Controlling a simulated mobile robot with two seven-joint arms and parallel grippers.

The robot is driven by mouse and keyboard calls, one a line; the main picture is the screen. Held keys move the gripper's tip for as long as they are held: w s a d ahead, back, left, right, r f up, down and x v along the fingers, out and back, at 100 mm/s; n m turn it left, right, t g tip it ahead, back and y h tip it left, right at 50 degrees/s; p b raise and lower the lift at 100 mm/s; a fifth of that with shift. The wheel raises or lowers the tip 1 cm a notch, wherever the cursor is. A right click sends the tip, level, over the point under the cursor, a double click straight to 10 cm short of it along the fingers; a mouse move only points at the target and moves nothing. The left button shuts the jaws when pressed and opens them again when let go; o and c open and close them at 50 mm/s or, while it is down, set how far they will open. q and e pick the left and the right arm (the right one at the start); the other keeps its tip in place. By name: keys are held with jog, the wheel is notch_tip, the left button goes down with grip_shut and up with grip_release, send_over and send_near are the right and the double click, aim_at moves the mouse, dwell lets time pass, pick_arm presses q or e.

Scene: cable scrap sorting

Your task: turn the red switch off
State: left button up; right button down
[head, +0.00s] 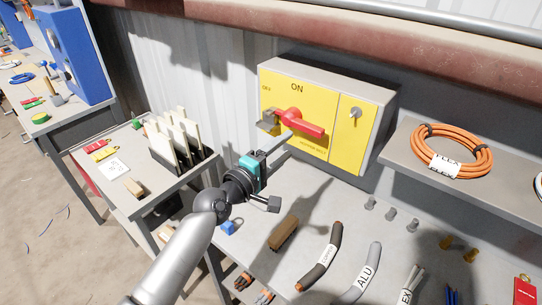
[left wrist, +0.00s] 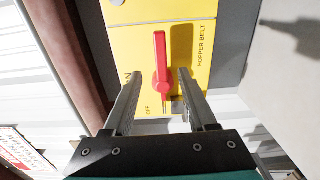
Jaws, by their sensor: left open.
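The red switch (head: 302,124) is a lever on the yellow front of a grey box (head: 345,75) on the back wall. In the head view its lever points right and slightly down, away from the "OFF" label at the left; "ON" stands above it. My left gripper (head: 284,138) reaches the panel from the lower left. In the left wrist view the red lever (left wrist: 160,60) shows between the two spread fingers of the gripper (left wrist: 157,75), with a gap on both sides. Whether a finger touches it I cannot tell. My right gripper is not in view.
An orange cable coil (head: 452,152) lies on a grey shelf at the right. A rack of upright boards (head: 178,140) stands on the left table. A key switch (head: 356,112) sits right of the lever.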

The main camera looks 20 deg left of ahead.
pick_arm(q)
jog(key=v, duration=0.4)
jog(key=shift+s, duration=0.2)
dwell(0.3)
